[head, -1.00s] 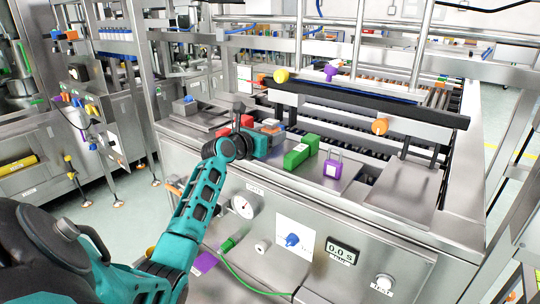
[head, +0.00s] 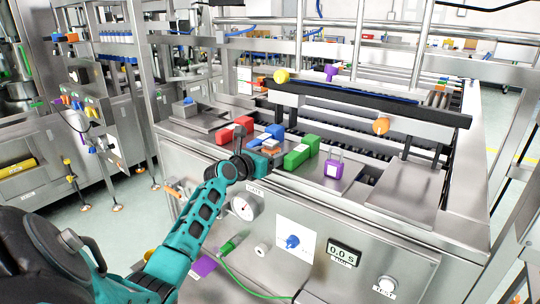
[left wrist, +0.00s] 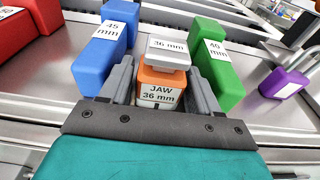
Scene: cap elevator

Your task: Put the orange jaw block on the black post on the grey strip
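The orange jaw block (left wrist: 160,88), labelled "JAW 36 mm" with a grey top marked "36 mm", sits on the metal ledge between a blue block and a green block. It shows small in the head view (head: 270,150). My left gripper (left wrist: 162,85) is open, with one grey finger on each side of the orange block; any gap to its sides is very thin. In the head view my left gripper (head: 260,163) is at the ledge's front edge. I cannot clearly pick out the black post on a grey strip. My right gripper is not in view.
The blue block (left wrist: 105,50) and green block (left wrist: 215,60) stand close outside my fingers. A red block (left wrist: 30,22) is at left, a purple padlock-like block (head: 333,168) at right. A black rail (head: 370,105) crosses above the rollers.

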